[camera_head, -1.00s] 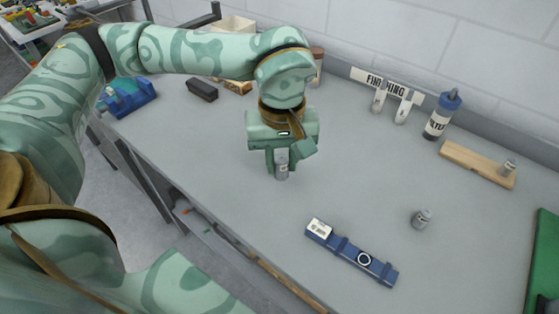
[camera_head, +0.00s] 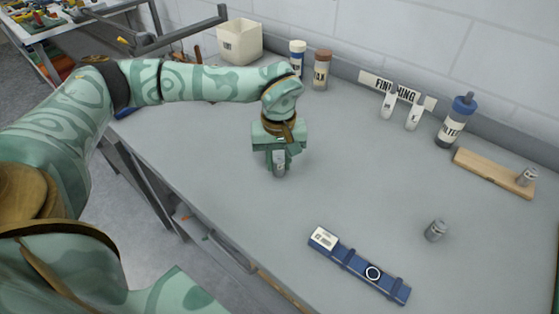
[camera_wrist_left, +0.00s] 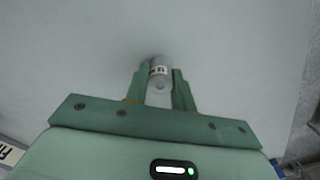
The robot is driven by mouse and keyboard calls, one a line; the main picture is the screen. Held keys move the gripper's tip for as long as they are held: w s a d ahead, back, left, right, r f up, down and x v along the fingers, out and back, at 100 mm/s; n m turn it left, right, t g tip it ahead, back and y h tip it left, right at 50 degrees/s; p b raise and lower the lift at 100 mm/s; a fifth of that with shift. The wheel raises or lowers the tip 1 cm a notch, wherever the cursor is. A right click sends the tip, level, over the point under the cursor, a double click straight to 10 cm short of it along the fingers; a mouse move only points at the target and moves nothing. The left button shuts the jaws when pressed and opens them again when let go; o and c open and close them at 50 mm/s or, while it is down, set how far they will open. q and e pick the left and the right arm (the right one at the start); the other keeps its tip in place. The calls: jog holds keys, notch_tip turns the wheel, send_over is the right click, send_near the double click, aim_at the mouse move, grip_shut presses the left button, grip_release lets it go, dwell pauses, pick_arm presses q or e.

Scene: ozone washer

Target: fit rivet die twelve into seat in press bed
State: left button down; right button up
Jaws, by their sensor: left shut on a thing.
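My left gripper (camera_head: 279,158) is shut on a small grey metal die (camera_head: 279,168) with a pale label. It holds the die upright, over the open middle of the bench; whether it touches the top is hard to tell. In the left wrist view the die (camera_wrist_left: 158,70) sits between the two green fingers; its label is too small to read surely. The blue press bed (camera_head: 345,258) lies at the front, to the right of the gripper. My right gripper is out of view.
Another small grey die (camera_head: 436,231) stands right of the press bed. A wooden board (camera_head: 490,172) with a similar piece (camera_head: 527,177) is at the right. Mid-bench is clear.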

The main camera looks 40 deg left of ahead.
aim_at(278, 162)
pick_arm(q)
jog(key=c, duration=1.2)
grip_release()
jog(key=shift+o, duration=0.2)
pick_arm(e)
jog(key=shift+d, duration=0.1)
